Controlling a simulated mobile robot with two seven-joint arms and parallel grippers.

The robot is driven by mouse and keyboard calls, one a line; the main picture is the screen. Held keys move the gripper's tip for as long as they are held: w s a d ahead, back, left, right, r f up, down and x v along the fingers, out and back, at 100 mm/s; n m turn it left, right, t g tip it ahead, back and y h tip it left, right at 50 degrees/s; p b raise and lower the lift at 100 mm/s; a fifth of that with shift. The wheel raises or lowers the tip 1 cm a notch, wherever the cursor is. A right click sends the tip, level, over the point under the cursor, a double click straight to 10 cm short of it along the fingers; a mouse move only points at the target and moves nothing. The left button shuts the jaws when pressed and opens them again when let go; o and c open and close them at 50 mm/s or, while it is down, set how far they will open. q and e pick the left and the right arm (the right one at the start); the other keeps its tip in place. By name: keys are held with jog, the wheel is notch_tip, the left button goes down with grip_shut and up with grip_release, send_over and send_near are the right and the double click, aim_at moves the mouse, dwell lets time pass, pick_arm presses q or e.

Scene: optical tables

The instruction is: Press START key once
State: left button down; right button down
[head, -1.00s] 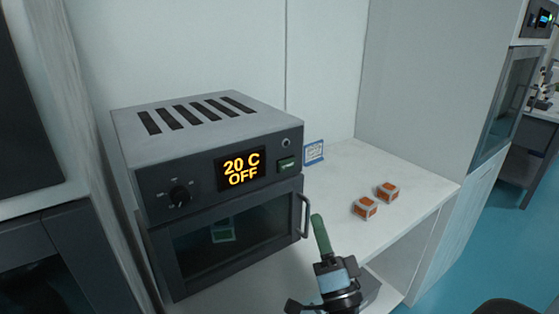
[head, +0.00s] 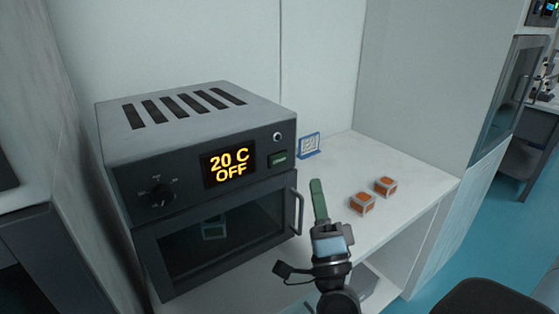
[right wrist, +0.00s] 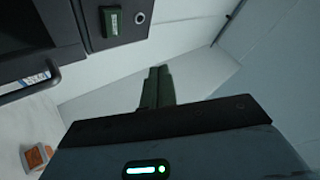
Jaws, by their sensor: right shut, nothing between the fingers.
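The START key is a small green key (head: 277,160) on the right of the oven's front panel. It also shows in the right wrist view (right wrist: 115,21) at the upper left. The grey oven (head: 200,116) has an amber display (head: 228,164) reading "20 C OFF". My right gripper (head: 317,184) has green fingers, shut and empty. It is in front of the counter, below and right of the key, apart from it. In the right wrist view its fingers (right wrist: 157,85) point toward the counter and wall. My left gripper is not in view.
The oven door is closed, with a vertical handle (head: 297,212) near my right gripper. A dial (head: 160,194) is at the panel's left. A blue-framed card (head: 309,145) stands behind the oven's right side. Two orange-and-white boxes (head: 362,203) (head: 386,186) sit on the white counter (head: 420,178).

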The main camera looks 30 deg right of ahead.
aim_at(282, 154)
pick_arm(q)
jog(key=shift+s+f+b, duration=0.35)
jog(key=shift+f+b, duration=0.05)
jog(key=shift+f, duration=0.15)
pick_arm(e)
jog(key=shift+y, duration=0.3)
jog(key=shift+w+a, duration=0.2)
jog(key=shift+w, duration=1.9)
jog(key=shift+w+a, duration=0.15)
jog(key=shift+w, duration=1.9)
jog(key=shift+w, duration=0.4)
jog(key=shift+w, duration=0.4)
jog(key=shift+s, duration=0.15)
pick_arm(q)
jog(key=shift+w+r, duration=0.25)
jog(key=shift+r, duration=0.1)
pick_arm(e)
jog(key=shift+s, duration=0.7)
